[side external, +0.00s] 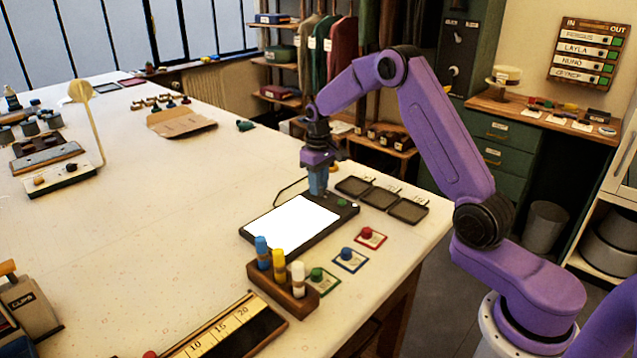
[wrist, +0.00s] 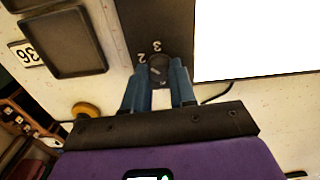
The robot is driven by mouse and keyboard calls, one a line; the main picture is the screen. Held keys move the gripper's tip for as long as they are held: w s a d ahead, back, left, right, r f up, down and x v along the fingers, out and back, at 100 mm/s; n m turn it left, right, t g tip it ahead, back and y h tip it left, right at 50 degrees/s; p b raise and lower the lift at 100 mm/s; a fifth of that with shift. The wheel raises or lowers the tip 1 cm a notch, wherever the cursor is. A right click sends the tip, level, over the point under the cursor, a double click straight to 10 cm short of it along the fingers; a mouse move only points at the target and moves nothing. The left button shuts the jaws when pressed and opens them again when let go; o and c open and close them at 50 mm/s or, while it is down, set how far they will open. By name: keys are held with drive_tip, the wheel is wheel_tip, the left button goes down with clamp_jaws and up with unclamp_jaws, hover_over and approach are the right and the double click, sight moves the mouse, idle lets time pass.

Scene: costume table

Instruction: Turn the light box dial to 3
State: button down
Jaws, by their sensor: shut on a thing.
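The light box (side external: 262,238) is a dark slab with a bright white panel, lying near the table's right edge. Its dial (wrist: 157,68) is a small dark round knob on the strip beside the lit panel, with a pale mark on its face. The numbers 2 and 3 are printed beside the dial. My gripper (side external: 318,190) points down over the far end of the light box. In the wrist view my gripper's blue fingers (wrist: 160,75) are shut on the dial, one on each side. I cannot tell exactly which number the mark meets.
Several dark square trays (side external: 379,197) lie to the right of the light box; one (wrist: 65,42) is close in the wrist view. A wooden holder (side external: 284,290) with upright blue, yellow and white tubes stands in front. A cable (wrist: 215,94) runs from the box.

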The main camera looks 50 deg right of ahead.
drive_tip(key=m, duration=0.4)
drive_tip(key=shift+m, duration=0.3)
drive_tip(key=m, duration=0.4)
drive_tip(key=shift+m, duration=0.4)
drive_tip(key=c, duration=0.9)
unclamp_jaws()
drive_tip(key=shift+r, duration=0.1)
wheel_tip(320, 180, up, 17)
drive_tip(key=shift+r, duration=0.15)
